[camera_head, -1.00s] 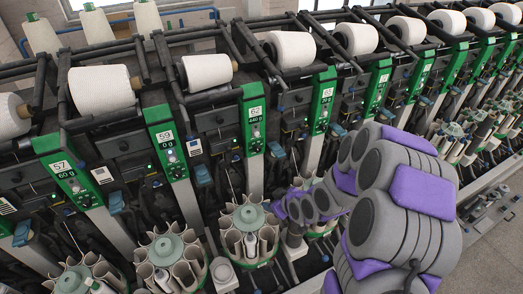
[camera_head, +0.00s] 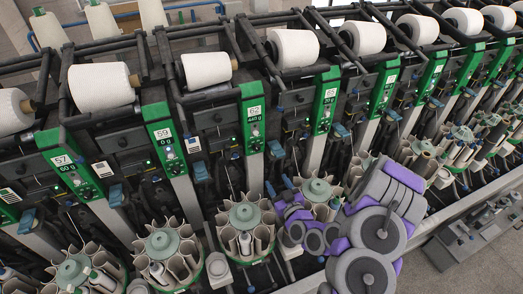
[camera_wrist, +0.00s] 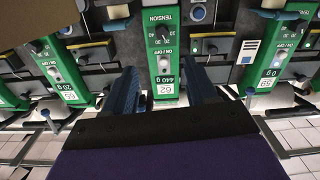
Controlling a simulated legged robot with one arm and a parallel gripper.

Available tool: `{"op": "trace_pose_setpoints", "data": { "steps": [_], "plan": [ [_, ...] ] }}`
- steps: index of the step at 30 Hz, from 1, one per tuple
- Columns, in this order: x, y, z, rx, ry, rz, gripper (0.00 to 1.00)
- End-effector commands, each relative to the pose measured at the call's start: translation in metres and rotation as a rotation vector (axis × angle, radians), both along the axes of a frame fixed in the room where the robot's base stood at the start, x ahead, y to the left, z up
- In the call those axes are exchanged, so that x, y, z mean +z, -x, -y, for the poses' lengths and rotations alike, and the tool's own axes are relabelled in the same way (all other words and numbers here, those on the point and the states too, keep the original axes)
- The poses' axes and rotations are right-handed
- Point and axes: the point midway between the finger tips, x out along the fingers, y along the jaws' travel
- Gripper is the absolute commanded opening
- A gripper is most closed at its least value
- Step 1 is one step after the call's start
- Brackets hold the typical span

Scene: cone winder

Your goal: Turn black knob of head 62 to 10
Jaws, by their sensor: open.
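The head 62 panel (camera_head: 253,125) is green and reads 440 g in the head view. In the wrist view the panel (camera_wrist: 164,60) appears upside down, centred between the fingers. Its black knob (camera_wrist: 161,32) sits under the TENSION label; a pale ON/OFF knob (camera_wrist: 165,62) lies between it and the display. The black knob's exact pointer setting is too small to read. My gripper (camera_wrist: 163,88) is open and empty, one dark blue finger on each side of the panel's 62 end. It appears apart from the black knob. In the head view my gripper (camera_head: 279,188) is below and right of the panel.
Similar green panels flank it, including head 59 (camera_head: 166,140). White yarn cones (camera_head: 293,48) run along the top. Round bobbin magazines (camera_head: 246,226) stand below, close under my arm. Blue levers (camera_head: 201,172) stick out between heads.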

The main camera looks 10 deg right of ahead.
Motion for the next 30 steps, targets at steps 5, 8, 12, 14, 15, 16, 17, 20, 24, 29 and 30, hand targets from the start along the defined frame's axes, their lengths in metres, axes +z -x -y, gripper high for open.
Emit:
{"op": "trace_pose_setpoints", "data": {
  "steps": [5,8,12,14,15,16,17,20,24,29,30],
  "plan": [
    [-0.001,-0.003,-0.001,-0.008,-0.004,0.012,0.57],
    [-0.002,-0.010,-0.001,-0.006,-0.001,0.016,0.57],
    [-0.003,-0.024,-0.001,-0.006,-0.004,0.017,0.57],
    [-0.003,-0.030,-0.002,-0.007,-0.007,0.016,0.57],
    [-0.004,-0.032,-0.002,-0.006,-0.006,0.015,0.57],
    [-0.004,-0.033,-0.002,-0.004,-0.005,0.015,0.57],
    [-0.004,-0.035,-0.002,-0.004,-0.005,0.015,0.57],
    [-0.004,-0.040,-0.004,-0.003,-0.003,0.014,0.57],
    [-0.005,-0.047,-0.006,-0.002,-0.002,0.012,0.57],
    [-0.004,-0.053,-0.008,-0.004,-0.003,0.012,0.57],
    [-0.004,-0.055,-0.009,-0.004,-0.004,0.014,0.57]
  ]
}}
